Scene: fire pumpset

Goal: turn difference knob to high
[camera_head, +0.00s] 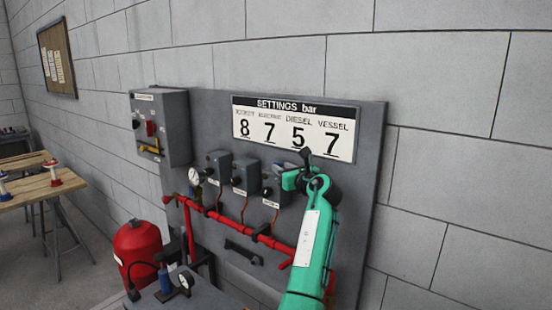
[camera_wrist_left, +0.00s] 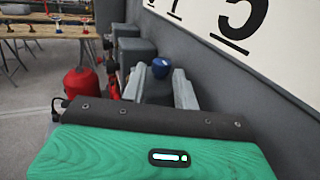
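Three grey switch boxes hang in a row on the grey panel (camera_head: 365,150), with dark knobs on them. The rightmost box (camera_head: 272,187) is partly covered by my left gripper (camera_head: 287,180), whose green arm rises from below. In the left wrist view, a dark blue knob (camera_wrist_left: 162,68) shows near the tips of my left gripper's grey fingers (camera_wrist_left: 160,88). The fingers stand apart, with a gap between them; contact with the knob cannot be made out. The knob's setting marks are not readable. My right gripper is in neither view.
A settings sign (camera_head: 295,128) hangs above the boxes. Red pipes (camera_head: 230,222) with a gauge (camera_head: 194,177) run below them. A control box (camera_head: 160,127) is at the panel's left. A red tank (camera_head: 136,245) and a wooden table (camera_head: 40,183) stand at left.

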